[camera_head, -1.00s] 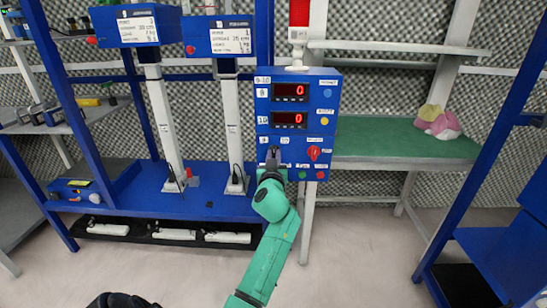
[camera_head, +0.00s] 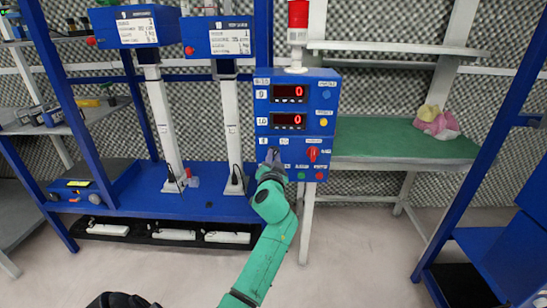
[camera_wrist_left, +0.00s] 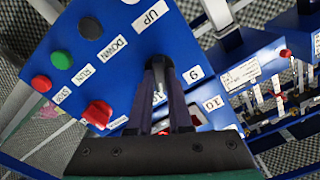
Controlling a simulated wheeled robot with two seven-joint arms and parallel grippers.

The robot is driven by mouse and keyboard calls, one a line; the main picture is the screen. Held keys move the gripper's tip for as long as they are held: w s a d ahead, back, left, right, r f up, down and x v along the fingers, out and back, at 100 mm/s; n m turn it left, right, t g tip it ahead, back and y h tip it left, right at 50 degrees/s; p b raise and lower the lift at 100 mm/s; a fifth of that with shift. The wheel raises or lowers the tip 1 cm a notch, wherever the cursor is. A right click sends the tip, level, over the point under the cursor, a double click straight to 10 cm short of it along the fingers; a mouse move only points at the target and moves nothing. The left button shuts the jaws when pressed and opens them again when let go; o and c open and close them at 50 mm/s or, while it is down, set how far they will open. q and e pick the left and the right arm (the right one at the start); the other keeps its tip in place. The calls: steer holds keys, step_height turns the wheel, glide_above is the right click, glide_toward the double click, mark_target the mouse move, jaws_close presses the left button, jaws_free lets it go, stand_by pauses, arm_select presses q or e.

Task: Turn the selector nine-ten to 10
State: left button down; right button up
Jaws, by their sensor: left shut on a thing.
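My left gripper (camera_head: 272,157) is at that lower left corner, at the selector nine-ten. My right gripper is not in view.
A red knob (camera_head: 312,154) sits right of the selector, with green and red buttons below it. It also shows in the left wrist view (camera_wrist_left: 97,113), near several push buttons. A green-topped table (camera_head: 385,140) stands to the right, and blue scales stand to the left.

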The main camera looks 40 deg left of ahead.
arm_select(q)
steer(key=shift+r, duration=0.1)
steer(key=c, duration=0.8)
jaws_free()
steer(key=shift+a, duration=0.1)
steer(key=shift+c, duration=0.2)
steer(key=b+v, duration=0.1)
steer(key=v, duration=1.3)
steer(key=shift+s+d, duration=0.15)
steer(key=shift+d, duration=0.05)
steer(key=shift+f, duration=0.2)
